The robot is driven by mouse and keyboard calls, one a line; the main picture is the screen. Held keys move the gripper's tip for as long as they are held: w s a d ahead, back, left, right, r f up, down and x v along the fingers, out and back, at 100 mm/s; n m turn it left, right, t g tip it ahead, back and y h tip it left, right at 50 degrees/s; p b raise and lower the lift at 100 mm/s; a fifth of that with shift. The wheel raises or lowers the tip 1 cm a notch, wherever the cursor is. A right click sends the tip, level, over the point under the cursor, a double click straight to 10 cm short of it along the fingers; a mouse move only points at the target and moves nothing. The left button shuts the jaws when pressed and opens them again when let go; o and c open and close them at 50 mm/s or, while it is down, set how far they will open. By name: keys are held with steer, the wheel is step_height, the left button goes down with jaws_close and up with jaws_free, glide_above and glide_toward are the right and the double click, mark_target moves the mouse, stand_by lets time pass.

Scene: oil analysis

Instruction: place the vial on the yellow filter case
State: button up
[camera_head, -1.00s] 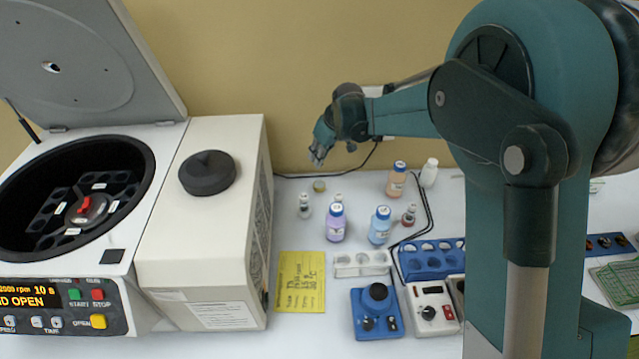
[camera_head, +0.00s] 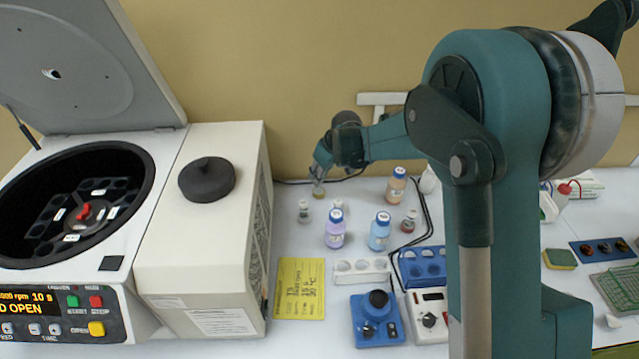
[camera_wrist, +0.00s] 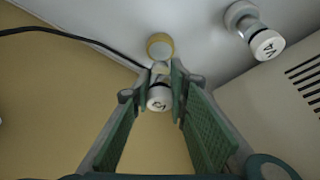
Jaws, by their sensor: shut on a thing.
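The vial (camera_wrist: 159,96) has a white cap with a dark mark and stands between the two green-padded fingers of my gripper (camera_wrist: 161,92). The fingers are shut on it, cap toward the wrist camera. The yellow filter case (camera_wrist: 160,45) is a small round yellowish piece on the table just beyond the vial's lower end. I cannot tell whether vial and case touch. In the head view my gripper (camera_head: 320,170) is low over the yellow filter case (camera_head: 318,192), at the back of the table near the wall; the vial is hard to make out there.
Another capped vial (camera_head: 304,211), marked V4 in the wrist view (camera_wrist: 258,38), stands close by. A purple bottle (camera_head: 335,229) and a blue bottle (camera_head: 379,231) stand in front. A black cable (camera_wrist: 70,35) runs behind. The centrifuge (camera_head: 80,215) is at left.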

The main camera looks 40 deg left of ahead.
steer(key=shift+f, duration=1.7)
steer(key=shift+f, duration=0.2)
steer(key=o, duration=0.9)
steer(key=shift+r, duration=0.1)
steer(key=shift+r, duration=0.15)
steer(key=shift+v, duration=5.9)
